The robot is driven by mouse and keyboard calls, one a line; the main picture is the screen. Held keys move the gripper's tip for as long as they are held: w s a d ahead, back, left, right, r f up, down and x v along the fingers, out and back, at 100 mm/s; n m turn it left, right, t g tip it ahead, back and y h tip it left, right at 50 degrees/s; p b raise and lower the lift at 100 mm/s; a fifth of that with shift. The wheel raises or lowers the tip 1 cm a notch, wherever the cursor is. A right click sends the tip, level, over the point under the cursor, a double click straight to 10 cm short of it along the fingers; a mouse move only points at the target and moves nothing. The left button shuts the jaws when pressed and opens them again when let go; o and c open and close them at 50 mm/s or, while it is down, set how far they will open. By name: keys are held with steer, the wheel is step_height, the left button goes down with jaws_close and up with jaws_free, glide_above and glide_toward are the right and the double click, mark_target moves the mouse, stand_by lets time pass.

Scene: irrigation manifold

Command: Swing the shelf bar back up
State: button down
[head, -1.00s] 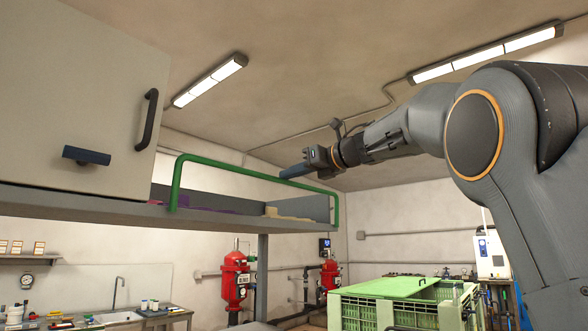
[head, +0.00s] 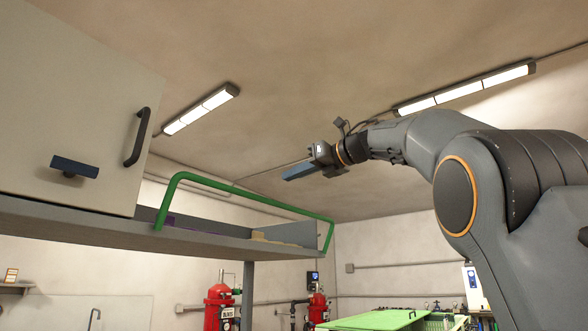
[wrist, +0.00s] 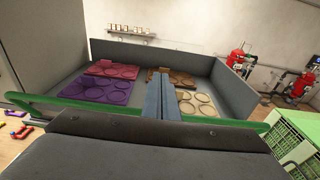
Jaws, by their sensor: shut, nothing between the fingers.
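The green shelf bar (head: 250,199) is a bent rail standing above the front edge of the grey shelf (head: 200,247), with a leg at each end. It also shows in the wrist view (wrist: 75,104), where its middle is hidden behind my gripper's body. My gripper (head: 285,177) is shut and empty, with blue-grey fingers. In the head view it appears above the bar's right half, with a visible gap between them. In the wrist view the fingers (wrist: 163,82) point over the shelf's inside.
Purple, red, brown and cream flat pieces with round holes (wrist: 105,88) lie on the shelf. A cabinet door (head: 70,110) with a black handle (head: 137,137) and a blue latch-like block (head: 75,166) is at left. A green crate (head: 375,320) stands below right. Space above the bar is clear.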

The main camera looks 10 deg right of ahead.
steer(key=s+d+f+m+y+b, duration=0.2)
steer(key=s+d+f+m+b, duration=0.35)
steer(key=m+b, duration=0.2)
steer(key=m+t+b, duration=0.3)
steer(key=m+b, duration=0.2)
steer(key=m, duration=0.6)
glide_toward(282, 205)
steer(key=shift+n+y, duration=0.25)
steer(key=shift+y, duration=0.05)
steer(key=p+x, duration=0.4)
steer(key=x, duration=0.2)
steer(key=shift+w+f, duration=0.15)
steer(key=shift+w, duration=0.05)
stand_by(0.4)
